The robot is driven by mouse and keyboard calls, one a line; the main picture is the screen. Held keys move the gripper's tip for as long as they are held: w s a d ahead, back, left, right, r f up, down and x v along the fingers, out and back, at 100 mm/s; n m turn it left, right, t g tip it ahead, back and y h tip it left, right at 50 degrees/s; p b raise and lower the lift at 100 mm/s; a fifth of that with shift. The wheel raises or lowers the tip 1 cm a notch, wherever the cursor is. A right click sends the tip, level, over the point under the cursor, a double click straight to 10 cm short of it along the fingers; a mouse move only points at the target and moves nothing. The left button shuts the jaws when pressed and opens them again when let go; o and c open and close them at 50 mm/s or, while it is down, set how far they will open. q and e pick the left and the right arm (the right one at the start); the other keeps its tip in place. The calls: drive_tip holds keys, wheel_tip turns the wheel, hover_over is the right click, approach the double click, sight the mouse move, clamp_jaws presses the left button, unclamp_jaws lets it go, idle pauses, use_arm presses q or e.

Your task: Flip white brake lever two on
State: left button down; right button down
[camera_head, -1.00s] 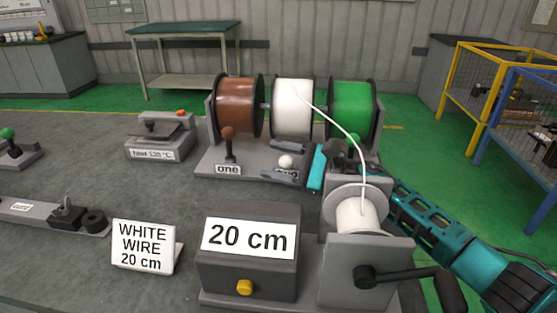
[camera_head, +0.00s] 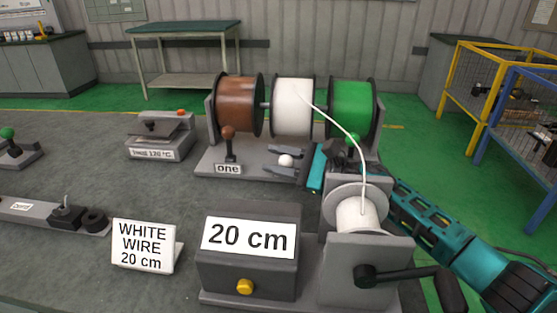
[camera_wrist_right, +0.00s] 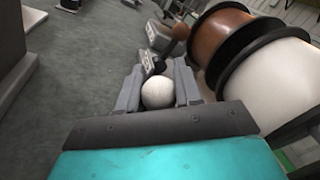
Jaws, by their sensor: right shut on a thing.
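White brake lever two shows as a white ball knob (camera_head: 286,160) in front of the white wire spool (camera_head: 293,107). My right gripper (camera_head: 285,163) reaches in from the right, its grey fingers on either side of the knob. In the right wrist view the white knob (camera_wrist_right: 158,93) sits between the two fingers (camera_wrist_right: 158,88), which are shut on it. The lever's shaft and its "two" label are hidden by the gripper. My left gripper is in neither current view.
The brown-knobbed lever one (camera_head: 229,142) stands upright to the left. The green lever knob (camera_head: 353,140) is behind my right wrist. A winder (camera_head: 368,255) with a crank and a "20 cm" box (camera_head: 248,250) stand in front. White wire (camera_head: 345,130) runs from spool to winder.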

drive_tip(key=shift+w+d+r+m+h, duration=0.1)
drive_tip(key=shift+w+r+m+h, duration=0.2)
drive_tip(key=shift+m, duration=0.4)
drive_tip(key=shift+w+d+r+m+h, duration=0.1)
drive_tip(key=shift+w+r+m, duration=0.3)
drive_tip(key=shift+m, duration=0.3)
drive_tip(key=shift+w+d+r+m+g+h+b, duration=0.1)
drive_tip(key=shift+w+r+m+g+h+b, duration=0.15)
drive_tip(key=shift+w+m, duration=0.5)
drive_tip(key=shift+w+d+r+m+g+h+b, duration=0.1)
drive_tip(key=shift+w+m+g, duration=0.25)
drive_tip(key=shift+m, duration=0.7)
drive_tip(key=c, duration=0.8)
unclamp_jaws()
wheel_tip(320, 180, up, 20)
drive_tip(key=shift+p, duration=1)
